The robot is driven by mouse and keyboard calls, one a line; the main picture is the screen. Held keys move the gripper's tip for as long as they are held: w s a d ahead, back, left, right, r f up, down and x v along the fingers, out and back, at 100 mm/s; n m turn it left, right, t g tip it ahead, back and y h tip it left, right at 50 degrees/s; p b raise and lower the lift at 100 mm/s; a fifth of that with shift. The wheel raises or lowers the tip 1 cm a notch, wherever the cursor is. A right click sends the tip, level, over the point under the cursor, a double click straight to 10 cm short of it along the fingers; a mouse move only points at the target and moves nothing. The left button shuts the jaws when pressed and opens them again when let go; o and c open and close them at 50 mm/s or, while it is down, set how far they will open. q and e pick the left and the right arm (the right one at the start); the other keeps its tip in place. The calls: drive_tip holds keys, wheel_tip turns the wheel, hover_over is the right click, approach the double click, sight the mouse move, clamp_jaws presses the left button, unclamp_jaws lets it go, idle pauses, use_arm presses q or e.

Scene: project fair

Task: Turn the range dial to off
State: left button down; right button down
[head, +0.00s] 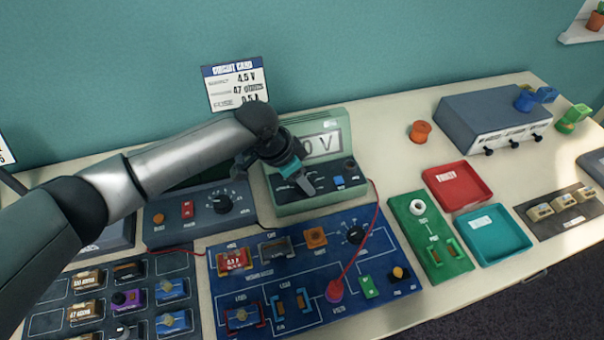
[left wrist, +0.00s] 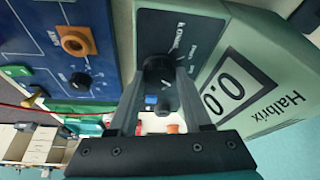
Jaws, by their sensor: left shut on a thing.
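The green meter (head: 340,118) stands at the back of the table, behind the blue circuit board. Its display reads 0.0 in the left wrist view (left wrist: 236,84). My left gripper (head: 302,186) reaches down over the left part of the meter's dark front panel. In the left wrist view its two fingers are shut on the black range dial (left wrist: 158,72), one on each side. The dial is hidden behind the gripper in the head view. The printed range marks are partly covered, so I cannot tell the dial's setting. My right gripper is not in view.
A blue circuit board (head: 290,255) with a red lead lies in front. A blue-grey supply (head: 180,232) with its own knob stands left of the meter. Red (head: 462,170) and teal (head: 505,222) trays and a grey box (head: 470,108) stand right. Bare table lies behind the green module.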

use_arm(q)
drive_tip(key=n+p, duration=0.1)
drive_tip(key=p, duration=0.1)
drive_tip(key=n+p, duration=0.1)
drive_tip(key=p, duration=0.1)
drive_tip(key=n+t+y+p, duration=0.1)
drive_tip(key=p, duration=0.1)
drive_tip(key=shift+s+d+r+n, duration=0.15)
drive_tip(key=shift+r+n, duration=0.1)
drive_tip(key=shift+n, duration=0.15)
drive_tip(key=shift+f+n+t+y+p, duration=0.2)
drive_tip(key=shift+n+t+y+p, duration=0.2)
drive_tip(key=shift+n+p, duration=1.15)
drive_tip(key=shift+m, duration=0.25)
drive_tip(key=shift+c, duration=1.7)
unclamp_jaws()
drive_tip(key=shift+r, duration=0.1)
drive_tip(key=p+v, duration=0.2)
drive_tip(key=v, duration=1.3)
drive_tip(key=shift+p, duration=0.4)
drive_tip(key=shift+s, duration=0.1)
